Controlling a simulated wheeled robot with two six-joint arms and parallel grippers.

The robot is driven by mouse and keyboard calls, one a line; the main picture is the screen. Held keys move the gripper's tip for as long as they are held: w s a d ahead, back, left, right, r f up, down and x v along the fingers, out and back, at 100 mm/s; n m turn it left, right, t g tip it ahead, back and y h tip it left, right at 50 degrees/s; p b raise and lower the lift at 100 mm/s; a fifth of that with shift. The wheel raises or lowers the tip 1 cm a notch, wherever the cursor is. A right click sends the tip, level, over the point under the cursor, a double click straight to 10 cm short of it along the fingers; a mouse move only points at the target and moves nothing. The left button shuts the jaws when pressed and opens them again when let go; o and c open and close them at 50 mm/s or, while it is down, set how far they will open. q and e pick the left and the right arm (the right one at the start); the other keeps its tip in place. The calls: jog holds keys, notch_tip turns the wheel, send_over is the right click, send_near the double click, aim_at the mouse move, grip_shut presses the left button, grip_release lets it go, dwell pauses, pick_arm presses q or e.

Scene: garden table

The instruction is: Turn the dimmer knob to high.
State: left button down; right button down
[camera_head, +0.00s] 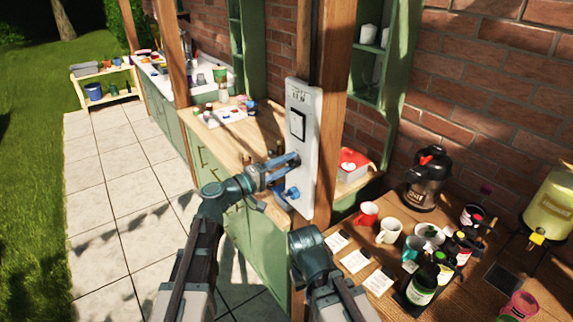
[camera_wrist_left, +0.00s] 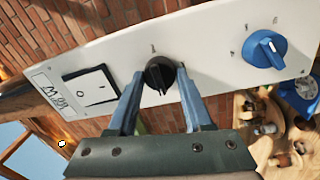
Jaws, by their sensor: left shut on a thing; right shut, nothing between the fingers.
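A white control panel (camera_head: 303,185) is fixed upright on a wooden post. It carries a rocker switch (camera_head: 297,125), a black knob (camera_wrist_left: 160,75) and a blue knob (camera_head: 292,193). My left gripper (camera_head: 293,160) is at the panel, above the blue knob in the head view. In the left wrist view its two blue fingers (camera_wrist_left: 160,88) are shut on the black knob, one on each side. The blue knob (camera_wrist_left: 265,49) stands apart to the right there. The panel's small marks are too small to read. My right gripper (camera_head: 308,242) is low, below the panel; its fingertips are hard to make out.
A wooden table (camera_head: 348,285) at the right holds mugs, dark bottles, a black kettle (camera_head: 428,180) and a yellow dispenser (camera_head: 552,205). A green cabinet counter (camera_head: 225,140) stands behind the panel. The tiled path (camera_head: 120,200) at left is clear.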

pick_arm(q)
jog(key=shift+c, duration=1.6)
grip_release()
jog(key=b+v, duration=0.1)
jog(key=v, duration=1.2)
jog(key=shift+s+a, duration=0.25)
jog(key=shift+a, duration=0.05)
jog(key=shift+f, duration=0.1)
